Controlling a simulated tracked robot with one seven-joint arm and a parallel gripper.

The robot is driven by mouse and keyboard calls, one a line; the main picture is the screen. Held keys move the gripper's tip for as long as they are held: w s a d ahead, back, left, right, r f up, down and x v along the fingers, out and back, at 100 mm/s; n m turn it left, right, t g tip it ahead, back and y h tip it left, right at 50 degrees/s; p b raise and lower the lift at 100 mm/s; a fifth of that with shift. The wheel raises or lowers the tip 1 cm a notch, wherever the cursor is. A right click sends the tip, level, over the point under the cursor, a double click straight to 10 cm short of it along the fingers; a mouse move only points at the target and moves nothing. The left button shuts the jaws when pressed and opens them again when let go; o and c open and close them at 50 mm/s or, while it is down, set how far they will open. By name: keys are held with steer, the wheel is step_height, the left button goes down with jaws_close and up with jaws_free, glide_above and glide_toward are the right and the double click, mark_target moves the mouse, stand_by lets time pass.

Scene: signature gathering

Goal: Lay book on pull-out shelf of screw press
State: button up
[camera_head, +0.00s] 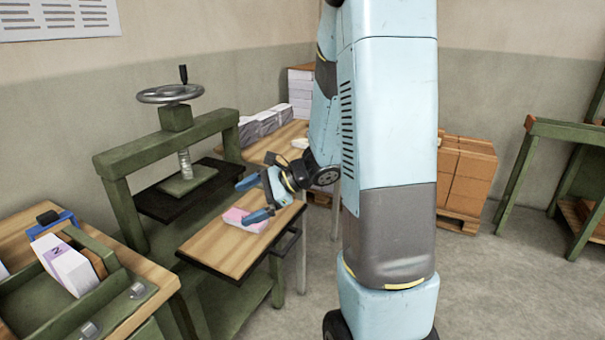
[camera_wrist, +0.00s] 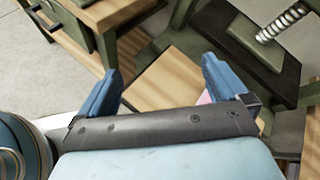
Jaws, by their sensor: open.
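The book (camera_head: 240,222), a small block with a pink top and pale sides, appears to lie flat on the wooden pull-out shelf (camera_head: 225,255) of the green screw press (camera_head: 113,163). My gripper (camera_head: 252,200) is open over the shelf, its lower blue finger close to the book's top right. I cannot tell whether they touch. In the wrist view my gripper (camera_wrist: 160,68) has its fingers apart, with bare shelf wood (camera_wrist: 165,85) between them. A sliver of pink book (camera_wrist: 205,97) shows by the right finger; the rest is hidden.
A black handle (camera_head: 288,243) is on the shelf's front edge. A bench (camera_head: 150,285) with a green tray and book block stands at the left. Brown stacks (camera_head: 467,175) stand behind my arm.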

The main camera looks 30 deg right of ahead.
steer(key=s+a+r+n+g+h, duration=0.25)
steer(key=s+r+n+h, duration=0.25)
steer(key=s+r+n, duration=0.45)
steer(key=s+d+r+n+t+h, duration=0.3)
steer(key=s+d+r+n+h, duration=0.3)
steer(key=s, duration=0.5)
steer(key=shift+d+r+n, duration=0.5)
steer(key=shift+d+n, duration=0.1)
steer(key=shift+n, duration=0.45)
